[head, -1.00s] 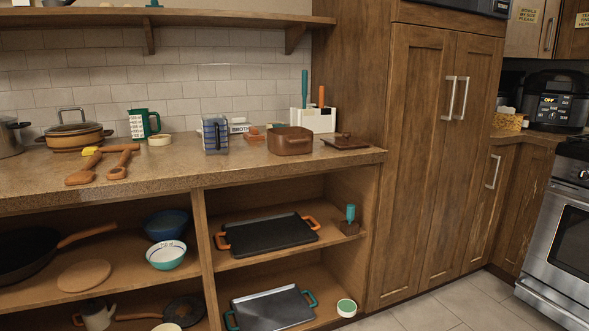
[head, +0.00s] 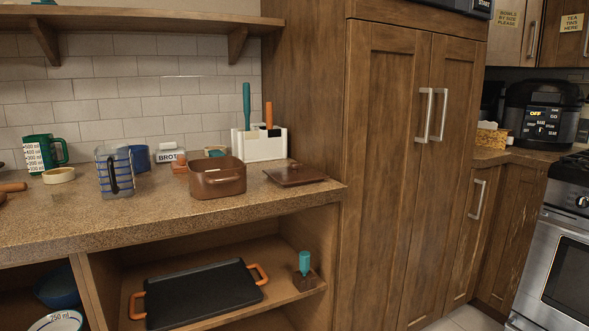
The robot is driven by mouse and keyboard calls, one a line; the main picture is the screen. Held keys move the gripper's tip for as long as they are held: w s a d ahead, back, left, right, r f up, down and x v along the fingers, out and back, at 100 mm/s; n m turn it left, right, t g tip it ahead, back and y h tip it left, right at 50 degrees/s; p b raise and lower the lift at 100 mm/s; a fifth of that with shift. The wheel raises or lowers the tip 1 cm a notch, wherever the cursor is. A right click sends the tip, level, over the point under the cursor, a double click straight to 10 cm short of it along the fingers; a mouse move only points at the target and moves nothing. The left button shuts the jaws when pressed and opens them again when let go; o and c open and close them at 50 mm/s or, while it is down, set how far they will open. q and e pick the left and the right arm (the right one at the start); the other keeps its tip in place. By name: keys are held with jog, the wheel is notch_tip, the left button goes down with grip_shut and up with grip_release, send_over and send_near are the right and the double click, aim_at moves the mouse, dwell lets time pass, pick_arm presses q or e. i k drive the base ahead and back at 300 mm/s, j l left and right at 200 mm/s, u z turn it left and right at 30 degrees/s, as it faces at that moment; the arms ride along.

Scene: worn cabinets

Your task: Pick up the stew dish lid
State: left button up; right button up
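A flat brown lid with a small knob, which looks like the stew dish lid (head: 294,175), lies on the counter near its right end, close to the tall cabinet. An open brown rectangular dish (head: 217,180) stands just left of it, apart from it. Neither of my grippers is in view.
The speckled counter (head: 150,218) has free room in front of the dish. A white utensil holder (head: 259,146) stands behind the lid. A griddle (head: 200,292) lies on the shelf below.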

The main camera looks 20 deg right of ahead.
aim_at(294, 175)
jog(key=i+l+u, duration=0.1)
jog(key=i+l, duration=0.3)
jog(key=i+l+u, duration=0.1)
jog(key=i+l, duration=0.25)
jog(key=l, duration=0.3)
